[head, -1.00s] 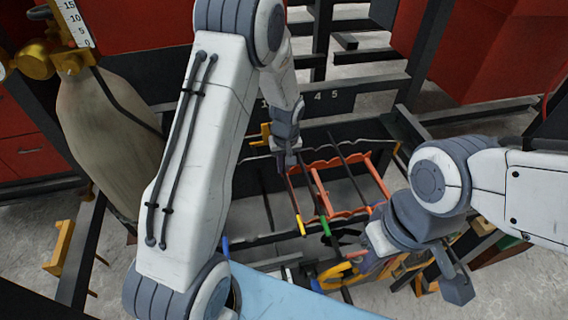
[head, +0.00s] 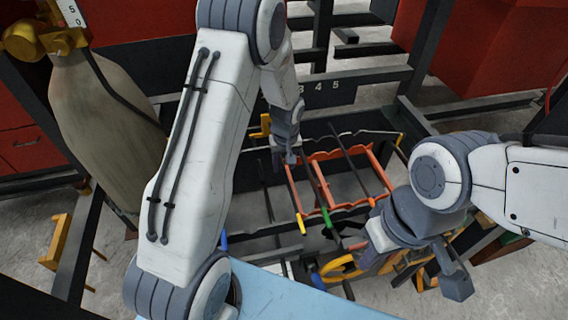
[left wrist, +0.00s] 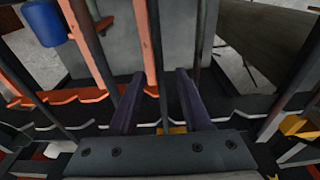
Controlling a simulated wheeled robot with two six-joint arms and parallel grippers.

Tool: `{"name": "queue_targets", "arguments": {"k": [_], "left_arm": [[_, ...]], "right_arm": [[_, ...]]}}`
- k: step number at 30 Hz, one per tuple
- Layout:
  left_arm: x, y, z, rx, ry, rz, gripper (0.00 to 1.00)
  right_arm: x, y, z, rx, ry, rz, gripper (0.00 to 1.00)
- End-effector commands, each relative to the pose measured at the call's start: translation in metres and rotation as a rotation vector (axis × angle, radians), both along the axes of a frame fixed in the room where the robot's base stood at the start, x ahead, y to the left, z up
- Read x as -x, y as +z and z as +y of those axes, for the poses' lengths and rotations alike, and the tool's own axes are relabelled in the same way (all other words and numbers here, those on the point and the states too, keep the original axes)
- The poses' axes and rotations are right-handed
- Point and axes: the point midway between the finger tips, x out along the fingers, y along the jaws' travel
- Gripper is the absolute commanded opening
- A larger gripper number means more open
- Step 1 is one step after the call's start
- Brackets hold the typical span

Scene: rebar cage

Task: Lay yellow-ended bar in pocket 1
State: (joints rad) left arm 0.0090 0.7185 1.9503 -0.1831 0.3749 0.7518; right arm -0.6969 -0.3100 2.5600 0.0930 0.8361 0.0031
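My left gripper (head: 289,161) is low at the bar's far part. In the left wrist view, the two dark fingers (left wrist: 159,100) are apart, with a thin rod passing between them; its coloured end is not in that view. The numbered plate (head: 327,94) shows 3, 4 and 5; my left arm hides the lower numbers, so pocket 1's label is not visible. My right gripper (head: 405,255) is at the right; its fingers are unclear.
An orange frame (head: 376,174) with wavy edges stands in the tray. A green-ended bar (head: 326,217) lies right of the yellow one, and a blue-tipped piece (head: 223,240) is at the left. Yellow and orange clutter (head: 340,268) lies near my right gripper. A tan cylinder (head: 95,130) stands at left.

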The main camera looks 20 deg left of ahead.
Motion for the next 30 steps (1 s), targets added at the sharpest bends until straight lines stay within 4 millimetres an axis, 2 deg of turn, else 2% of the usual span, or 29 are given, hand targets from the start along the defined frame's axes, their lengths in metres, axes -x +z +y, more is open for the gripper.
{"name": "queue_targets", "arguments": {"k": [11,14,24,30], "left_arm": [[0.001,0.004,0.000,0.000,0.001,0.001,0.49],[0.001,0.016,-0.001,0.000,0.002,-0.002,0.49],[0.008,0.081,-0.006,0.001,0.000,-0.003,0.49],[0.010,0.101,-0.007,0.000,0.000,0.000,0.49]], "right_arm": [[0.000,-0.002,0.000,0.000,0.000,0.000,0.00],[0.000,-0.006,0.000,0.000,0.000,0.000,0.00],[0.000,-0.022,0.000,0.000,0.001,0.000,0.00],[0.000,-0.024,0.000,0.000,0.001,0.000,0.00]]}}
